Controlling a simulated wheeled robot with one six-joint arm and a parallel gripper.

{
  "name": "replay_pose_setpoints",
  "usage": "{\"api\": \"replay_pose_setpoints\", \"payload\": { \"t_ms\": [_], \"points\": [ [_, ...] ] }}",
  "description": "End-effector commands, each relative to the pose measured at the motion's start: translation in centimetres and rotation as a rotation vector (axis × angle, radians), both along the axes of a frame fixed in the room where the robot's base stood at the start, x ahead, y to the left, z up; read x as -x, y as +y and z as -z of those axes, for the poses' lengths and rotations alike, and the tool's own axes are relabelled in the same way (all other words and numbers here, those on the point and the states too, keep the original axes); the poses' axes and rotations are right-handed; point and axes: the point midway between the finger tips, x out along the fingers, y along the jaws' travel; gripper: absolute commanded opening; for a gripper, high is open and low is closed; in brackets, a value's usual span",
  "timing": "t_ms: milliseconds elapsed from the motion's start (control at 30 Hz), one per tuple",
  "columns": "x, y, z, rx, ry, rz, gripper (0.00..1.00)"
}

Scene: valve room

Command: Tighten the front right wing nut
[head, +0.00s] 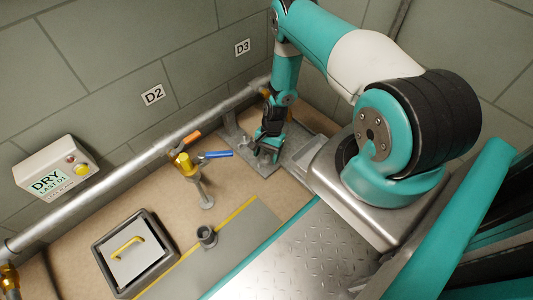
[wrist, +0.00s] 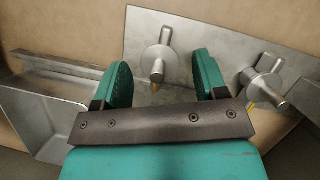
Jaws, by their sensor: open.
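My gripper (wrist: 162,75) is open. In the wrist view its two green fingers stand either side of a grey wing nut (wrist: 156,62) on a grey metal plate (wrist: 200,32), with a gap on each side. A second wing nut (wrist: 264,76) is on the plate to the right, outside the fingers. Each nut has a small yellow mark by it. In the head view my gripper (head: 266,154) points down over the plate (head: 254,166), and one wing nut (head: 242,142) shows left of it. The nut at the fingers is hidden there. I cannot tell which nut is the front right one.
A valve with blue (head: 216,154) and orange (head: 187,140) handles stands left of the plate. A pipe (head: 130,168) runs along the wall. A sign box (head: 57,172), a hatch with a yellow handle (head: 130,246) and a short grey stub (head: 207,236) are further left.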

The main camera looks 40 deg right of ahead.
Motion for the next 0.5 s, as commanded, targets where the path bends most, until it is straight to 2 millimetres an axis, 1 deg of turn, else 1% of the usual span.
{"api": "replay_pose_setpoints", "payload": {
  "t_ms": [167,267,367,500],
  "points": [
    [-0.1,-0.2,-0.7,0.0,0.0,0.0,0.66],
    [-0.3,-0.6,-2.1,0.001,-0.001,0.001,0.66],
    [-0.7,-1.4,-4.2,0.001,-0.002,0.001,0.66],
    [-1.2,-2.7,-7.7,0.002,-0.003,0.002,0.66]
  ]
}}
